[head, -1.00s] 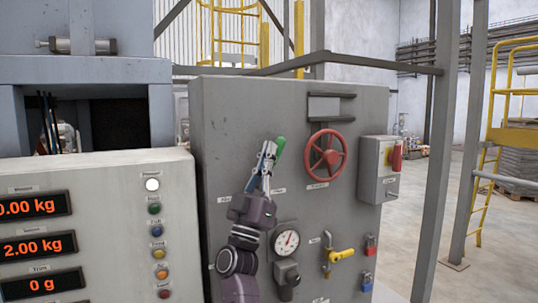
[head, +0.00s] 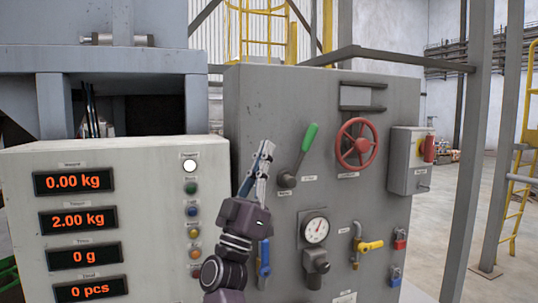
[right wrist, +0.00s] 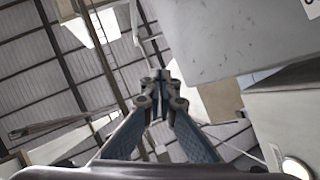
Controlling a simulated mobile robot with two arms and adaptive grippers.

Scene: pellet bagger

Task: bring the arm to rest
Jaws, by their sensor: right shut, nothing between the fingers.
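My right gripper (head: 259,168) is in front of the grey control cabinet (head: 255,110), near its left edge. It points up and is shut with nothing in it. The green-handled lever (head: 309,138) stands to the right of the fingers, tilted up to the right, with a visible gap between them in the picture. In the right wrist view the fingers (right wrist: 158,98) meet at the tips, with the roof behind them. My left gripper is not in view.
The white panel (head: 140,220) with red displays and a column of buttons stands at the left. A red handwheel (head: 356,145), gauge (head: 316,230), yellow valve handle (head: 369,246), blue handle (head: 263,265) and switch box (head: 405,160) stick out from the cabinet. Open floor lies to the right.

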